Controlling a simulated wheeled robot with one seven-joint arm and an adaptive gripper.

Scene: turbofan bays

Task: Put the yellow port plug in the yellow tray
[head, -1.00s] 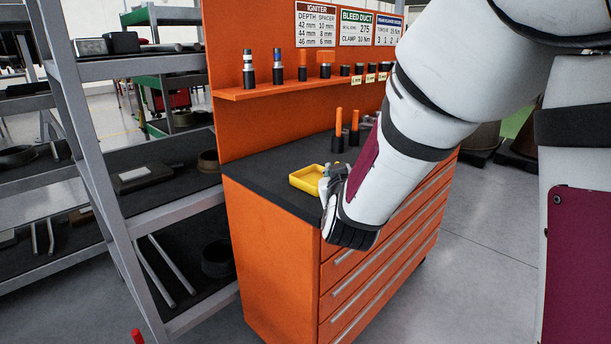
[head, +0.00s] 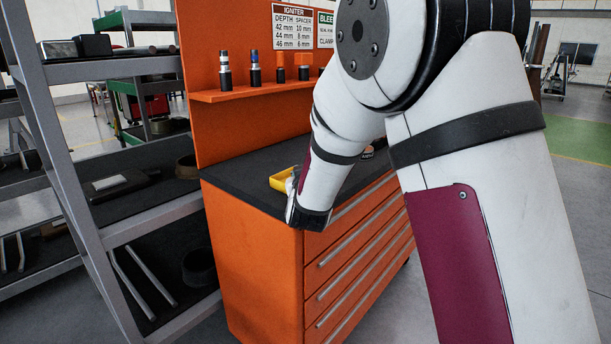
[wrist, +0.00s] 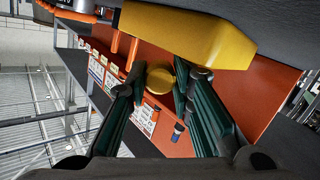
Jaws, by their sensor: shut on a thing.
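The yellow port plug (wrist: 160,76) shows its round yellow end between the fingertips of my gripper (wrist: 157,84) in the wrist view. My gripper is shut on it. The yellow tray (wrist: 185,36) is close beyond the fingers in the wrist view, at the top of the picture. In the head view the tray (head: 282,181) sits on the dark top of the orange cabinet, partly hidden by my arm. My gripper is mostly hidden behind my arm there, close to the tray. I cannot tell the exact gap between plug and tray.
The orange drawer cabinet (head: 265,262) has a back panel with a shelf (head: 240,95) of several plugs and tools. A grey rack (head: 120,225) with metal parts stands at the left. Orange-handled tools (wrist: 133,50) show near the tray. Open floor lies right of the cabinet.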

